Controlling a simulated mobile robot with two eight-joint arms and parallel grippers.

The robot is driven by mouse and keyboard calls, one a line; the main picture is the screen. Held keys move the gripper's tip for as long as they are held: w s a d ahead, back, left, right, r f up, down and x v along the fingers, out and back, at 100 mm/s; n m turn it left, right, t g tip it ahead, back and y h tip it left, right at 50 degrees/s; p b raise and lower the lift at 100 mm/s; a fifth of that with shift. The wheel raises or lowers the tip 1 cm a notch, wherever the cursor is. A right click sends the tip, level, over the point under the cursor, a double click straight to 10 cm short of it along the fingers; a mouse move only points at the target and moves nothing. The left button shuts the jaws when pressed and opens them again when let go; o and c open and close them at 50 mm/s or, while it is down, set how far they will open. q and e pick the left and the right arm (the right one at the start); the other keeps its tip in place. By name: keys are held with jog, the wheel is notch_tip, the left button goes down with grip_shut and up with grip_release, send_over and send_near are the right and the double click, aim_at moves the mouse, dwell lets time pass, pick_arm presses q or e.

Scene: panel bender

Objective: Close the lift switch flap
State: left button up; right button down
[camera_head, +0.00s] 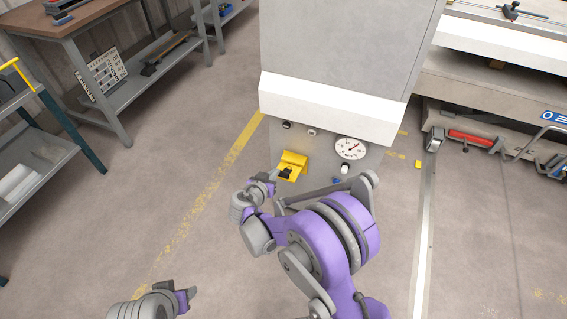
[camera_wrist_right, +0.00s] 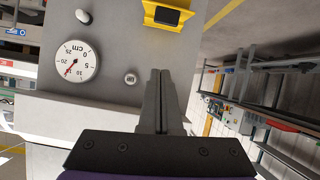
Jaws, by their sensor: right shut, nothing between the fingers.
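The yellow lift switch flap (camera_head: 295,158) is on the front of the grey machine, below its white band. It appears raised, with a dark switch (camera_head: 285,172) showing beneath it. In the right wrist view the yellow flap housing (camera_wrist_right: 158,20) is at the top edge, partly cut off, with a dark part in it. My right gripper (camera_head: 272,177) is just left of the flap in the head view; its shut, empty fingers (camera_wrist_right: 160,73) appear apart from the flap in the wrist view. My left gripper (camera_head: 188,293) is low at the left, its fingers unclear.
A round dial gauge (camera_head: 351,148) and small knobs (camera_head: 312,132) sit on the machine panel near the flap. A workbench (camera_head: 75,25) and shelf stand at the left. The floor between them and the machine is clear. A red-handled tool (camera_head: 470,137) is at the right.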

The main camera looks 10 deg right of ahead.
jog(key=r+m, duration=0.1)
send_over(281, 172)
jog(key=f, duration=0.3)
jog(key=s+f, duration=0.1)
jog(key=shift+d+f+b, duration=0.2)
jog(key=shift+f+b, duration=0.15)
jog(key=shift+s+a+f, duration=0.15)
jog(key=shift+f, duration=0.85)
jog(key=shift+s+a+f, duration=0.1)
jog(key=shift+f, duration=0.85)
jog(key=shift+f+b, duration=0.15)
jog(key=shift+b, duration=0.25)
